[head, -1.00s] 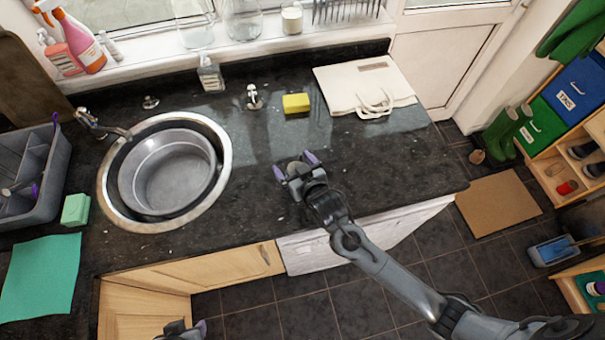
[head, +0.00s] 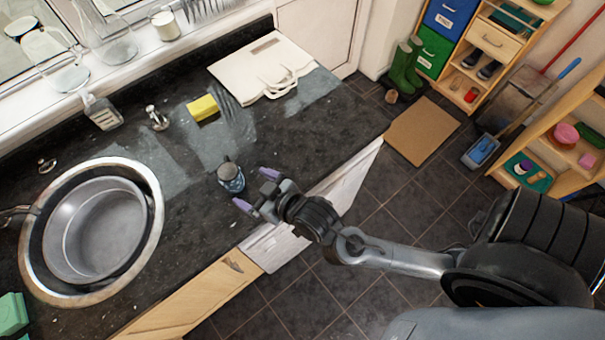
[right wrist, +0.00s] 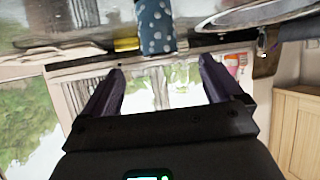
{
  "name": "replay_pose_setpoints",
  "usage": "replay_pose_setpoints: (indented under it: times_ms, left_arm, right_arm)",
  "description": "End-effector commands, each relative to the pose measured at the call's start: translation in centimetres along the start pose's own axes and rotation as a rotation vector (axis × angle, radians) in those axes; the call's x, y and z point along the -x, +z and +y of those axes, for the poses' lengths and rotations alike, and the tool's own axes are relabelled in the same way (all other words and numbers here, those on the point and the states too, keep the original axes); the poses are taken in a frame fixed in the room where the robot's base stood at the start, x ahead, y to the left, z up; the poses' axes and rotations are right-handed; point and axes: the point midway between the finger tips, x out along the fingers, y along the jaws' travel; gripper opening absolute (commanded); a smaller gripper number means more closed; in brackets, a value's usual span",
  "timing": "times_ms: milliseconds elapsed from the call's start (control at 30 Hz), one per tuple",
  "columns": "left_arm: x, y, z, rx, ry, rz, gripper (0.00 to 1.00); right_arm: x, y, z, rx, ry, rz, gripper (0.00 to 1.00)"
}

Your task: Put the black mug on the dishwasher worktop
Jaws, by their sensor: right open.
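A small dark mug with a blue, pale-dotted side (head: 231,178) stands upright on the black granite worktop (head: 330,128), near the white dishwasher front (head: 345,187). It is the only mug I see. My right gripper (head: 256,189) is open and empty, its purple fingertips just to the right of the mug and apart from it. In the right wrist view, which looks upside down, the dotted mug (right wrist: 154,27) is at the top, beyond the open fingers (right wrist: 158,88). My left gripper is not in view.
A round sink with a metal bowl (head: 92,228) is at left. A yellow sponge (head: 203,108) and a cream cloth bag (head: 262,68) lie behind the mug. A soap bottle (head: 102,112) stands near the sill.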

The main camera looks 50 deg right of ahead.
Motion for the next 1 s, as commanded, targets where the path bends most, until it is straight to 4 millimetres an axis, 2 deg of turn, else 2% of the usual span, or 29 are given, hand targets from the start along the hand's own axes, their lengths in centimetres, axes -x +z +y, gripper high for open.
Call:
replay_pose_setpoints:
  times_ms: [167,300,467,633,1000]
  left_arm:
    - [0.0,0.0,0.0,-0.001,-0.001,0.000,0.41]
    - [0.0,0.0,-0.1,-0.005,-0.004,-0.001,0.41]
    - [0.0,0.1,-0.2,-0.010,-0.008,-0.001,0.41]
    - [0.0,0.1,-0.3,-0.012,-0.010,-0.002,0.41]
    - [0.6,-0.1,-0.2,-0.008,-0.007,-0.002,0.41]
  right_arm:
    - [2.5,5.1,0.6,0.005,-0.048,-0.268,0.93]
    - [5.9,9.6,1.7,0.031,-0.062,-0.510,0.93]
    - [9.5,13.0,3.2,0.064,-0.049,-0.714,0.93]
    - [11.2,14.2,3.9,0.080,-0.039,-0.797,0.93]
    - [11.4,13.7,3.9,0.081,-0.039,-0.798,0.93]
